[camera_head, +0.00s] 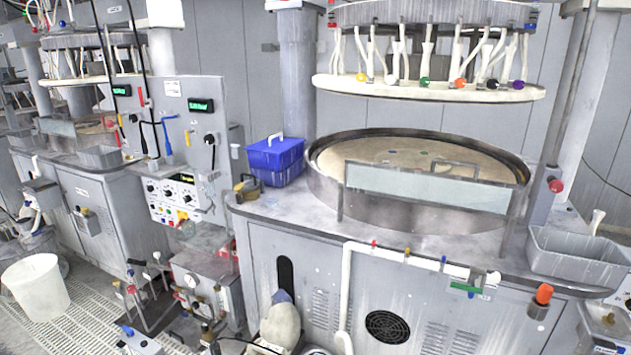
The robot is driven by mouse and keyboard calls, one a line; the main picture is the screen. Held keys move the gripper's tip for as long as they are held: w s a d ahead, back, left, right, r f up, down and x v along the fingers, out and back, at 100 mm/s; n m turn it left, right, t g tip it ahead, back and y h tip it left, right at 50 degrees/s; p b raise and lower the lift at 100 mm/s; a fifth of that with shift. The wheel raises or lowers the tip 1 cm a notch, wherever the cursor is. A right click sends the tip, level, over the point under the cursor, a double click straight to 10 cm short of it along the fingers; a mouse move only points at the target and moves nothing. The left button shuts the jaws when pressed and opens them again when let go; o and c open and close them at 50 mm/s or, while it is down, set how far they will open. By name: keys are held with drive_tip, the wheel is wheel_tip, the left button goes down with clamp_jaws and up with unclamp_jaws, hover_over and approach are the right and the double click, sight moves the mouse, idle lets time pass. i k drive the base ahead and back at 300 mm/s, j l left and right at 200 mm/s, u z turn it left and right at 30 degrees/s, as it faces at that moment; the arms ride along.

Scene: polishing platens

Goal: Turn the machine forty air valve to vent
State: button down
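My gripper is not in view. I cannot tell which fitting is the machine forty air valve, as the labels are too small to read. The grey control panel (196,112) left of the near machine carries a green display (200,105), a black knob (209,139) and a blue-handled lever (167,138). An orange-topped fitting (543,293) sits on the near cabinet's front right. A red knob (555,185) is on the post to the right. A small box with a handle (88,221) is on the far cabinet's front.
The near machine has a large round platen (400,158) under a raised ring of hoses (430,88). A blue caddy (275,160) and a grey tray (578,257) stand on its cabinet top. A white bucket (37,287) and several small units occupy the grated floor.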

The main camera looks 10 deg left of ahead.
sight(142, 104)
drive_tip(key=j, duration=3.5)
drive_tip(key=i+j, duration=0.3)
drive_tip(key=j, duration=0.15)
drive_tip(key=i+j, duration=0.3)
drive_tip(key=j, duration=0.2)
drive_tip(key=i+j, duration=0.25)
drive_tip(key=j, duration=0.2)
drive_tip(key=i+j, duration=0.3)
drive_tip(key=j, duration=0.15)
drive_tip(key=i+j, duration=0.3)
drive_tip(key=j, duration=0.2)
drive_tip(key=i+j, duration=0.3)
drive_tip(key=j, duration=0.15)
drive_tip(key=k+u, duration=0.05)
